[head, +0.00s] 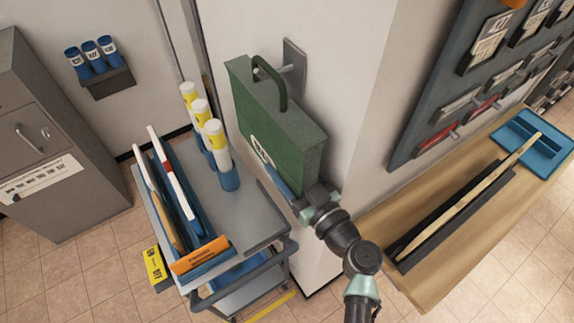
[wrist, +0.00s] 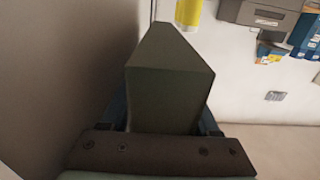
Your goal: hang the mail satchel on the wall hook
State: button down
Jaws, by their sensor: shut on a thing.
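The green mail satchel (head: 275,120) is a boxy case with a white label and a dark green loop handle (head: 277,77) on top. It is up against the white wall, above the cart. The grey wall hook (head: 295,62) has its peg at the handle loop; I cannot tell whether the peg passes through the loop or bears the weight. My gripper (head: 296,190) is shut on the satchel's near lower end. In the wrist view, the satchel (wrist: 170,85) fills the space between my gripper's fingers (wrist: 163,122); its handle and the hook are hidden there.
A grey cart (head: 240,200) stands left below the satchel, holding several yellow-and-blue tubes (head: 215,150) and a file rack (head: 203,256). A wooden counter (head: 440,270) with a blue tray (head: 533,140) is right, below a mailbox panel (head: 450,80). The wall corner is close to my arm.

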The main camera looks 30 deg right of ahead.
jog(key=shift+r, duration=0.1)
jog(key=shift+c, duration=0.2)
grip_release()
jog(key=shift+s+f, duration=0.2)
jog(key=shift+f, duration=0.05)
jog(key=s+b, duration=0.5)
jog(key=s, duration=0.7)
jog(key=shift+s+d+r, duration=0.15)
jog(key=shift+s+r, duration=0.1)
jog(key=shift+s, duration=0.05)
jog(key=shift+s, duration=0.1)
